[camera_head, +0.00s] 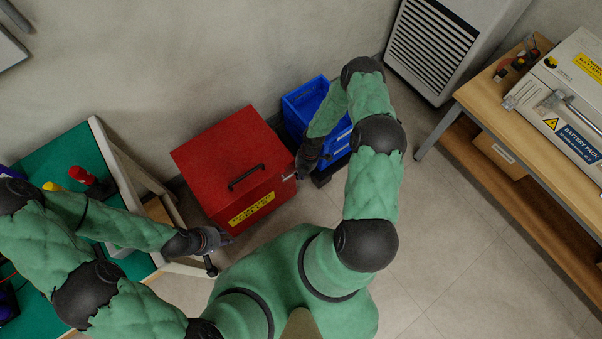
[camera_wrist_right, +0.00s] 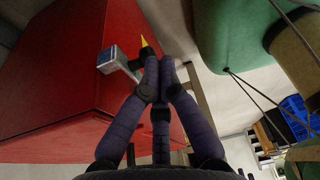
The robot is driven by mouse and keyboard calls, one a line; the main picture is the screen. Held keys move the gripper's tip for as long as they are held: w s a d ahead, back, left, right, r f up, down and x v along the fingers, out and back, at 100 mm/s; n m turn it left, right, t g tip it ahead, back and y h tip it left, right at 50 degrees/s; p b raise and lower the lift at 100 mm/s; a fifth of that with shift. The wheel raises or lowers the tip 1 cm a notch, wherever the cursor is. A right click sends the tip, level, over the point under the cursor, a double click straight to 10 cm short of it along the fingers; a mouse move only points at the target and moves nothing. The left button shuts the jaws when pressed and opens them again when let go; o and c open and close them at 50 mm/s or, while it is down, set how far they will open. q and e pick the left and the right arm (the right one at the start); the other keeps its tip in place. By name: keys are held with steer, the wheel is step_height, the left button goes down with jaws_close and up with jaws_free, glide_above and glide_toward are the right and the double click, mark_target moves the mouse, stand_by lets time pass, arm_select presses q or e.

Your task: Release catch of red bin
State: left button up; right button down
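The red bin (camera_head: 222,150) stands on the floor at the centre of the head view, with its lid down, a black handle (camera_head: 246,177) on the lid and a yellow label on its front. Its silver catch (camera_wrist_right: 112,60) shows on the bin's red wall in the right wrist view, with a thin metal piece running toward my fingers. My right gripper (camera_wrist_right: 160,64) has its fingertips drawn together beside the catch; whether they grip any of it is hidden. My left gripper (camera_head: 213,248) is low at the bin's front left corner; its fingers are too small to read.
A blue bin (camera_head: 306,101) stands close behind my right forearm, beside the red bin. A green-topped table (camera_head: 62,150) is at the left. A wooden bench (camera_head: 478,98) with a battery pack is at the right. Floor between is clear.

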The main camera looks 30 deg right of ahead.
arm_select(q)
steer(key=shift+f, duration=0.25)
arm_select(e)
steer(key=shift+s+f, duration=0.15)
steer(key=shift+f, duration=0.3)
